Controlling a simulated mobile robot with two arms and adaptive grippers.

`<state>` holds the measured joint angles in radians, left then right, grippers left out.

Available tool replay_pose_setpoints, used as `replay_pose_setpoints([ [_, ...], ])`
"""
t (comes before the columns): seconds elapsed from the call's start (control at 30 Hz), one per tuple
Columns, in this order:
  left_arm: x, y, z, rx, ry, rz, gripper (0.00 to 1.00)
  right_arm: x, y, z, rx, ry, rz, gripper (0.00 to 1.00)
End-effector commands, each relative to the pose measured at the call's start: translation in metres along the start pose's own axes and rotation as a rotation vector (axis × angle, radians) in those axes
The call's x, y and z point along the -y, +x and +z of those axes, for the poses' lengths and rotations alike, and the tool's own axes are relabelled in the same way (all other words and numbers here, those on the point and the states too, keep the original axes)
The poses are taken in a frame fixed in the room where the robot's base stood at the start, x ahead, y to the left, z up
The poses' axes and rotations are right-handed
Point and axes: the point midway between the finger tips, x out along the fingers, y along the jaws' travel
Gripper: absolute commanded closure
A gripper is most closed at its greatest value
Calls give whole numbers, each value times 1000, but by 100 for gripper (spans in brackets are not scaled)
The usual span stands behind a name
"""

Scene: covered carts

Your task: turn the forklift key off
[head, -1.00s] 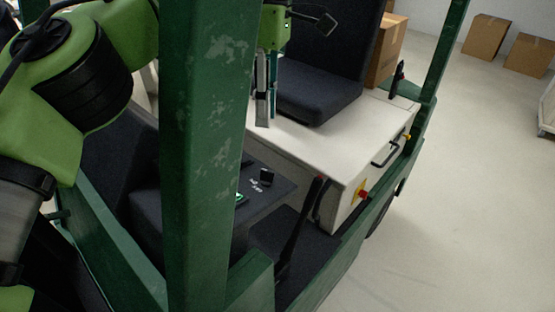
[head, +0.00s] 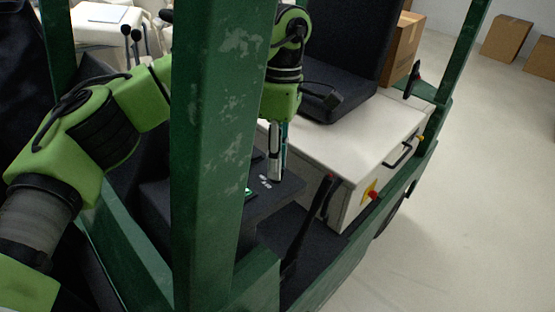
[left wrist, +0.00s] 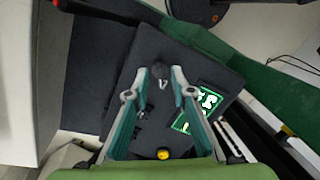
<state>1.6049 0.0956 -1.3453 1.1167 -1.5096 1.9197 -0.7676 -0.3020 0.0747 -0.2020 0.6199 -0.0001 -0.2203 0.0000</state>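The forklift's dark dash panel (head: 285,190) carries white marks and a small lit green display (head: 249,193). In the left wrist view a dark knob, which looks like the key (left wrist: 158,69), stands on the panel (left wrist: 150,45) with white marks beside it. My left gripper (head: 275,179) points down at the panel. In the left wrist view its two fingers (left wrist: 159,78) are apart, one on each side of the key. I cannot tell whether they touch it. In the head view the gripper hides the key. My right gripper is not in view.
A green post (head: 215,120) stands in front of the left arm. The black seat (head: 335,60) and white seat base (head: 345,135) lie behind the panel. A dark lever (head: 318,205) stands at the panel's right. A yellow button (left wrist: 163,153) sits near the fingers.

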Motion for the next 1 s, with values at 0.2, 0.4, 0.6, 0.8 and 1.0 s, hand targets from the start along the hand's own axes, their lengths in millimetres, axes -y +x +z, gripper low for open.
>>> replay_pose_setpoints([
  [0.2,0,10,0,1,1,0,78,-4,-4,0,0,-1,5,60],
  [0.4,0,11,0,0,1,0,78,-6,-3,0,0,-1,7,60],
  [0.6,0,10,0,0,1,0,100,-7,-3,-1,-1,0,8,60],
  [0.8,0,11,0,0,-4,1,100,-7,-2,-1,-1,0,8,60],
  [1.0,0,12,0,0,-53,7,100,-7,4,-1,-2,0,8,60],
])
